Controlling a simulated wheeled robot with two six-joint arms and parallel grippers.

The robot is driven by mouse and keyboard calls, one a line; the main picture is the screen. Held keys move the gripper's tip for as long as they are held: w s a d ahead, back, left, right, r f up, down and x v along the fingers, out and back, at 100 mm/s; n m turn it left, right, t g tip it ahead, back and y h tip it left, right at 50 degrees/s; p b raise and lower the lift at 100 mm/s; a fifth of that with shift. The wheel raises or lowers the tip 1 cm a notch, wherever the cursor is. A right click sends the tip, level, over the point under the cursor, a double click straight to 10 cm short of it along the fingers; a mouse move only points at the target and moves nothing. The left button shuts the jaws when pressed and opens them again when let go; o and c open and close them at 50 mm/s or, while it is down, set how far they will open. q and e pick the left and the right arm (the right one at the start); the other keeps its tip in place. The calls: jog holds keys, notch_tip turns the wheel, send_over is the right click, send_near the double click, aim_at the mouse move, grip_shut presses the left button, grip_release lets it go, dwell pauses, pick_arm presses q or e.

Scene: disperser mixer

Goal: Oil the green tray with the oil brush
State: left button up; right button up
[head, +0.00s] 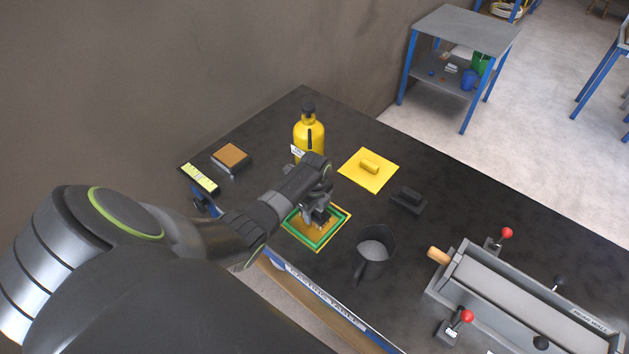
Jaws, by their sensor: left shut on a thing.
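The green tray (297,231) lies flat on the dark table near its front edge, with a yellowish surface inside its green rim. My left gripper (321,209) is over the right part of the tray and is shut on a small dark thing, taken to be the oil brush (320,219). The brush is low over the tray; I cannot tell whether it touches the surface. The gripper and wrist hide most of the brush and part of the tray. My right gripper is not in view.
A yellow bottle (309,135) stands behind the gripper. A yellow plate with a handle (368,169), a black block (408,200) and a dark jug (374,252) are to the right. A grey machine with red-knobbed levers (520,300) fills the right. A brown-topped box (231,157) is at left.

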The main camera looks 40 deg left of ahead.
pick_arm(q)
notch_tip(320, 180, up, 4)
jog(key=p, duration=0.3)
jog(key=shift+r, duration=1)
jog(key=shift+d, duration=0.1)
jog(key=shift+s+d, duration=0.65)
jog(key=shift+s, duration=0.45)
jog(key=shift+s+d, duration=0.7)
jog(key=shift+s, duration=0.35)
jog(key=shift+s+d, duration=0.65)
jog(key=shift+s, duration=0.45)
